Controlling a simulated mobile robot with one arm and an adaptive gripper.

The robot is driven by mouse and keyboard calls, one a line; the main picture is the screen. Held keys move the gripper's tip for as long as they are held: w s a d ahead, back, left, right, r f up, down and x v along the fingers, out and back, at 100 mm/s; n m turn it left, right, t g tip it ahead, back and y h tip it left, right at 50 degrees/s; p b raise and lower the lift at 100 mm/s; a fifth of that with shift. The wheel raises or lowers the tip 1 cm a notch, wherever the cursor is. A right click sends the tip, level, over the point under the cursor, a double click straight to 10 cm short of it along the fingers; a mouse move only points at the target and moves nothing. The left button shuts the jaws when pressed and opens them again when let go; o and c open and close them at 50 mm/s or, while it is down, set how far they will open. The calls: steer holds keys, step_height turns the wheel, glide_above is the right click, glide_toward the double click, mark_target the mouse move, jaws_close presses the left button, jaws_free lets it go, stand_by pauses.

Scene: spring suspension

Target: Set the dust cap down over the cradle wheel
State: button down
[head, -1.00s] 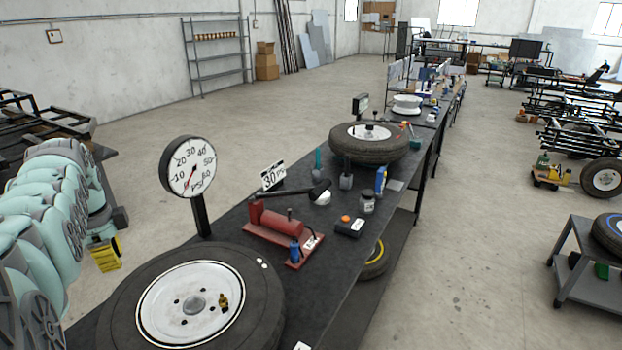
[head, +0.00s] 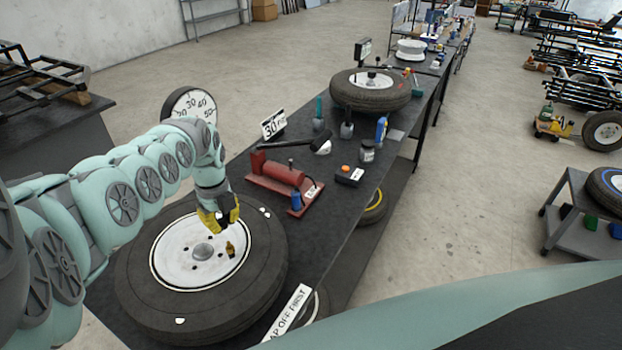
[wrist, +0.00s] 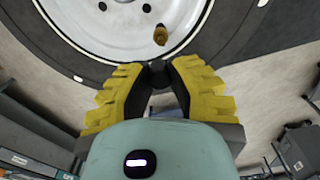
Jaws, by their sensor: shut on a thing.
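A large tyre with a white rim lies flat on the bench; its rim (head: 180,258) has a grey domed hub (head: 203,250) at its centre. It also fills the top of the wrist view (wrist: 100,35). My yellow-fingered gripper (head: 222,226) is above the right part of this rim. In the wrist view my gripper (wrist: 158,72) is shut on a small dark piece, mostly hidden between the fingertips; I cannot tell for sure that it is the dust cap. A small brass-coloured piece (head: 230,249) is at the rim, just beyond the fingertips in the wrist view (wrist: 160,36).
A round pressure gauge (head: 190,104) stands behind the wheel, partly behind my arm. A red pump (head: 275,178), a 30 PSI sign (head: 272,124) and a black box (head: 348,175) lie beyond. A second tyre (head: 370,96) lies farther along. A lettered sign (head: 288,312) is at the front edge.

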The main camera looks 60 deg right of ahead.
mark_target(228, 242)
steer(key=shift+b, duration=0.55)
steer(key=shift+f+b, duration=0.35)
steer(key=shift+b, duration=0.05)
step_height(228, 242, down, 4)
steer(key=b, duration=0.5)
steer(key=shift+f, duration=0.25)
steer(key=shift+f+b, duration=1.2)
steer(key=shift+b, duration=0.35)
steer(key=c, duration=0.9)
jaws_free()
steer(key=shift+o, duration=0.2)
steer(key=shift+r, duration=0.15)
steer(key=shift+r+p, duration=2.35)
steer(key=shift+r, duration=1.1)
